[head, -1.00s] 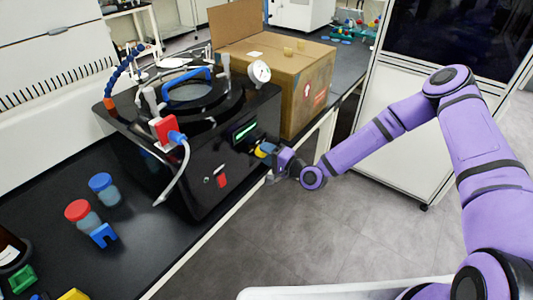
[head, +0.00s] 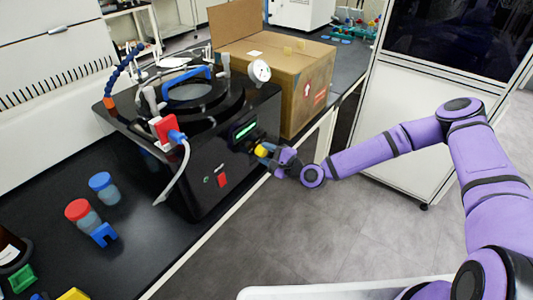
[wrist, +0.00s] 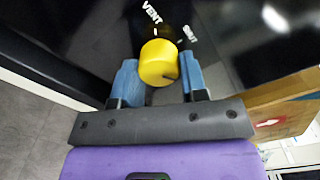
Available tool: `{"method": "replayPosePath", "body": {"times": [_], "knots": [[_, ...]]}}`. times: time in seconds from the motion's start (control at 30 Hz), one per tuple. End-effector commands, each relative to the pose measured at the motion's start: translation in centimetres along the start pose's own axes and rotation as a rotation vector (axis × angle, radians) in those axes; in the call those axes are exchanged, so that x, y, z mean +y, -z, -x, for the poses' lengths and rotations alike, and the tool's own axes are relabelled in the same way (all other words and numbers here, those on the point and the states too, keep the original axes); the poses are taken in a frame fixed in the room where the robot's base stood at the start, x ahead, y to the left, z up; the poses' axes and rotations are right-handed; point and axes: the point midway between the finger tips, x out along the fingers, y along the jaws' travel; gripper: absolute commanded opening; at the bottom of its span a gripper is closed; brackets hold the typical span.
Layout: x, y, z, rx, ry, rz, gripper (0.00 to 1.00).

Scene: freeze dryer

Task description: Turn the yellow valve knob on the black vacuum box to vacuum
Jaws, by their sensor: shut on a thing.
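The black vacuum box (head: 205,150) stands on the bench at centre left in the head view. Its yellow valve knob (head: 262,151) sits on the front face, below the green display. My gripper (head: 274,155) is at the knob. In the wrist view the yellow knob (wrist: 159,62) lies between my gripper's blue finger pads (wrist: 158,78), and the gripper is shut on it. White lettering reading "VENT" is above the knob, with another label, apparently "SHUT", to its upper right. A small dark mark shows at the knob's lower right.
A cardboard box (head: 290,85) stands right behind the vacuum box. A red switch (head: 222,181) is on the front face. Blue-lidded (head: 100,181) and red-lidded (head: 78,210) jars stand on the bench at left. The floor before the bench is clear.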

Motion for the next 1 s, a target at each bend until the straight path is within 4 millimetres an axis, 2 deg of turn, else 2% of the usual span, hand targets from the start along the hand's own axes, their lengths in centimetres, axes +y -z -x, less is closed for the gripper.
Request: {"method": "replayPosePath", "body": {"times": [0.3,0.33,0.43,0.77,0.87,1.0], "knots": [[0.2,0.0,0.1,0.000,-0.004,-0.004,0.16],[0.2,0.0,0.1,0.000,-0.004,-0.004,0.42],[0.2,0.0,0.1,0.000,-0.003,-0.003,0.65],[0.1,0.0,0.3,0.001,-0.001,-0.002,0.65],[0.1,0.1,1.1,0.001,-0.001,-0.002,0.65],[0.1,0.1,3.5,0.002,-0.002,-0.004,0.65]]}}
